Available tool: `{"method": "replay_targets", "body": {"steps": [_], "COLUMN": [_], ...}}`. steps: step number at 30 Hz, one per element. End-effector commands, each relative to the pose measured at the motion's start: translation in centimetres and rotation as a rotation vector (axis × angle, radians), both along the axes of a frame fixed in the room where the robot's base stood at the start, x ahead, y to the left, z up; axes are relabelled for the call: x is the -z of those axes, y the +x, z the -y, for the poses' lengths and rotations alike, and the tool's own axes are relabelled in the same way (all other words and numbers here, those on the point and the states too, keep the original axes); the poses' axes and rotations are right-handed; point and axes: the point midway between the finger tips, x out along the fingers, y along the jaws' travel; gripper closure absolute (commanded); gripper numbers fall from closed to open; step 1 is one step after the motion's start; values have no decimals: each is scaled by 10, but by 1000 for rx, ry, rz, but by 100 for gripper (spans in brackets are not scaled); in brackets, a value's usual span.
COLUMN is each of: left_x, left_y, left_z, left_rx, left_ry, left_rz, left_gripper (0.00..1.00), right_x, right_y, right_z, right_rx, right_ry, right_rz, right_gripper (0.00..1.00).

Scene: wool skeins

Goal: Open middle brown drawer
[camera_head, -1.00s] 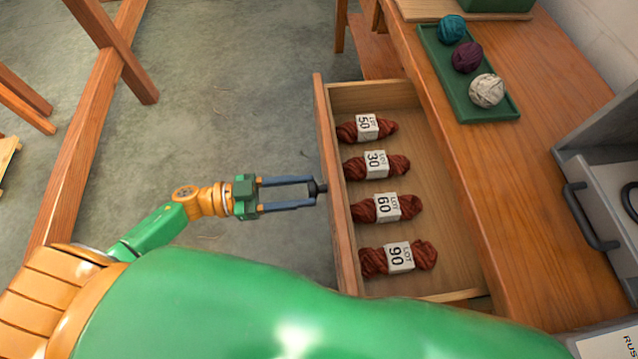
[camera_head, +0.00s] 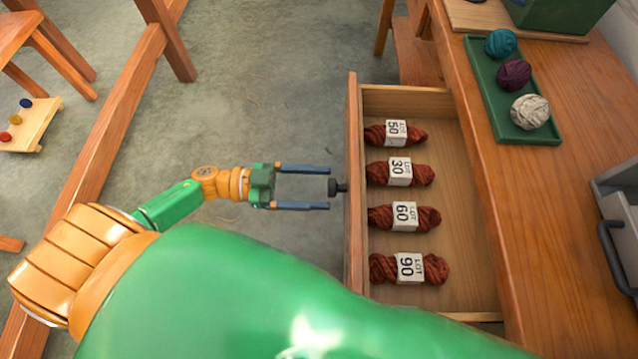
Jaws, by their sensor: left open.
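The brown drawer (camera_head: 354,240) is pulled out from the wooden table, and its inside shows. It holds several red-brown wool skeins with white labels: LOT 50 (camera_head: 414,135), LOT 30 (camera_head: 419,175), LOT 60 (camera_head: 428,217) and LOT 90 (camera_head: 437,268). My right gripper is not in view.
The wooden table (camera_head: 540,230) bears a green tray (camera_head: 493,98) with teal, purple and cream wool balls. A grey case with a handle (camera_head: 612,258) stands at the right edge. Wooden beams (camera_head: 110,135) stand at left. Bare floor (camera_head: 265,100) lies between.

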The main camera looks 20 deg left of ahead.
Motion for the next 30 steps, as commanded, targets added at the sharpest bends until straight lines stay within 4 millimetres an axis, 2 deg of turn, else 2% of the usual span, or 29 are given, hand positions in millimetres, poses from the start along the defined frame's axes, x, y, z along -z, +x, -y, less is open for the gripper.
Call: {"method": "replay_targets", "body": {"steps": [6, 9, 22, 24, 26, 27, 29, 30], "left_x": [3, 2, 0, 4, 19, 39, 84, 123], "left_y": [-16, -20, -22, -17, -2, 13, 32, 35], "left_z": [-43, -56, -60, -61, -67, -76, -97, -114], "left_rx": [0, -1, 0, -31, -144, -274, -515, -672], "left_ry": [4, 2, 0, 4, 22, 49, 137, 221], "left_rz": [-4, -2, 0, 1, 1, -11, -64, -133], "left_gripper": [23, 23, 23, 23, 23, 23, 23, 23], "right_x": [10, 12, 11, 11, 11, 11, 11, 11], "right_y": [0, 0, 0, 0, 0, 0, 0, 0], "right_z": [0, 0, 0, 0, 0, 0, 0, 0], "right_rx": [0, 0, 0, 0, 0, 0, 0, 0], "right_ry": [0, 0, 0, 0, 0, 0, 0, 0], "right_rz": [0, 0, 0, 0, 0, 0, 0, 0], "right_gripper": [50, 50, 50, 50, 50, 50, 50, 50]}}
